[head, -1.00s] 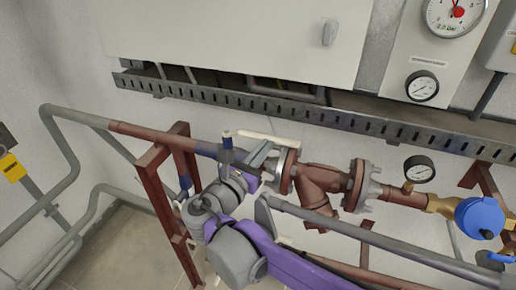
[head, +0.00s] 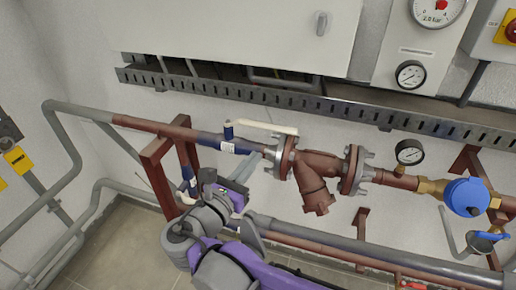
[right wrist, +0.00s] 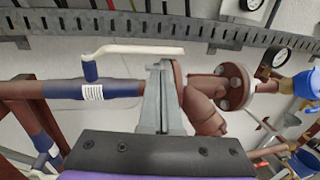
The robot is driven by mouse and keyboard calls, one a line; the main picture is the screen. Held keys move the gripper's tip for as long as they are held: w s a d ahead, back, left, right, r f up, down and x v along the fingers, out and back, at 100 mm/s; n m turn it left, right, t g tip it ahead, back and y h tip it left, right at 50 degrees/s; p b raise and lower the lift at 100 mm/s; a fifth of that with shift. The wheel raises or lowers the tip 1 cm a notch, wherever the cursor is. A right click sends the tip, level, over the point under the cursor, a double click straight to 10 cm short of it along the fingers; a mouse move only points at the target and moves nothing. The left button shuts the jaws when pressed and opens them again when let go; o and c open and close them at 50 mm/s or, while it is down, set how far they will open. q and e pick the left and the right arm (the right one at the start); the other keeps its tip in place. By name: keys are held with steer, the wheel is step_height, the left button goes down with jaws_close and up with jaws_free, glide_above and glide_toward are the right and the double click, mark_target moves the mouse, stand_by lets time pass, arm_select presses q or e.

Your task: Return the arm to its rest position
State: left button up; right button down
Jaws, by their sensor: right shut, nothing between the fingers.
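My right gripper (head: 254,160) is in the middle of the head view, in front of the pipe and just left of the flanged strainer. Its grey fingers are together and hold nothing. In the right wrist view the shut fingers (right wrist: 161,75) point up, beside the near flange. My purple and grey right arm reaches in from the bottom. A blue valve (head: 222,143) with a cream lever (head: 262,126) sits to the upper left of the fingers. The lever lies along the pipe, apart from the fingers. My left gripper is out of view.
The rust-brown strainer (head: 314,175) is close to the right of my gripper. A brown support frame (head: 157,175) stands left, with a second blue valve (head: 190,181) on a vertical pipe. A lower grey pipe (head: 340,246) runs near my arm. A cable tray (head: 300,103) crosses above.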

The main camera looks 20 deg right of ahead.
steer(key=s+d+v, duration=0.1)
steer(key=v, duration=0.3)
steer(key=s+d+f+m+g+y+p, duration=0.1)
steer(key=s+d+f+m+g+y, duration=0.25)
steer(key=f+m, duration=0.3)
steer(key=s+d+f+m+g+y+p, duration=0.25)
steer(key=d+f+m, duration=0.25)
steer(key=f, duration=0.3)
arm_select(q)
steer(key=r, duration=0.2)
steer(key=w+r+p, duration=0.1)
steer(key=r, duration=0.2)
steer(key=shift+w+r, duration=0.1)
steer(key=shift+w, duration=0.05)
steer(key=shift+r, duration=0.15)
arm_select(e)
steer(key=s+a+f+m+y, duration=0.5)
steer(key=s+f+m+y, duration=0.1)
steer(key=m, duration=0.8)
steer(key=shift+s+y, duration=0.2)
steer(key=shift+y, duration=0.7)
